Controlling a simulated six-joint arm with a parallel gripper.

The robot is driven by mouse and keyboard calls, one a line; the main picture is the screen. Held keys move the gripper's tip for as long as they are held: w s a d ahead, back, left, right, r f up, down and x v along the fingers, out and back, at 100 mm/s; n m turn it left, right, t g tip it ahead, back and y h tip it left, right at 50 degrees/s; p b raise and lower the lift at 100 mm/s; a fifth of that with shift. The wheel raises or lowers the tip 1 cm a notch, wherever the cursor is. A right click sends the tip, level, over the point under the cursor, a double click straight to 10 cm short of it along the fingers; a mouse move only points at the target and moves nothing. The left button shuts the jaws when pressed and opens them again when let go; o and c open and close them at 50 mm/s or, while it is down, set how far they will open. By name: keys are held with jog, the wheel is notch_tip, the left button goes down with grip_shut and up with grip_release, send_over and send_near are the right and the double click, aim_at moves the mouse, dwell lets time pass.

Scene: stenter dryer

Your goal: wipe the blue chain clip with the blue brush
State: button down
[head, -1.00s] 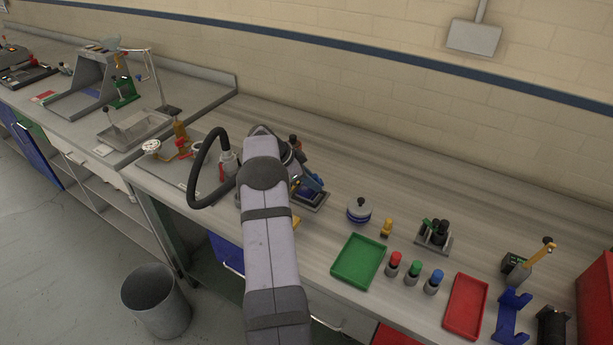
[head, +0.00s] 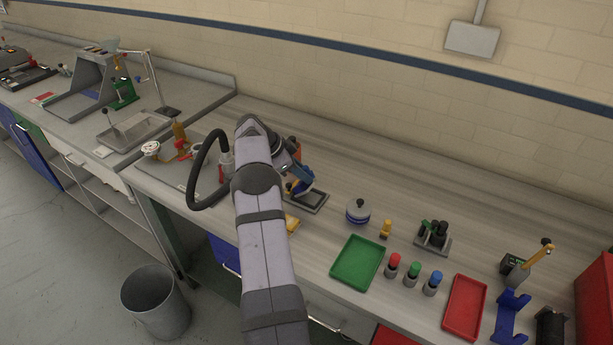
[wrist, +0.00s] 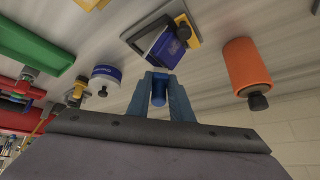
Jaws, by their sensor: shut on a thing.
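My gripper (wrist: 160,84) is shut on a blue cylindrical piece (wrist: 159,93), which looks like the handle of the blue brush. Just beyond the fingertips in the wrist view is a blue block (wrist: 168,48) with a dark knob and a yellow plate, which looks like the blue chain clip. It lies over a dark-rimmed tray, which shows in the head view (head: 316,204). I cannot tell where the brush head ends or whether it touches the clip. In the head view my arm and wrist hide part of this area.
A blue-banded pot (head: 358,212), a green tray (head: 358,262) and several colour-topped holders stand to the right. A yellow item (head: 292,222) lies near the front edge. The bench behind the pot is clear.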

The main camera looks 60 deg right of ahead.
jog(key=shift+s+r+p, duration=0.1)
jog(key=shift+r+p, duration=0.8)
jog(key=shift+r, duration=1.8)
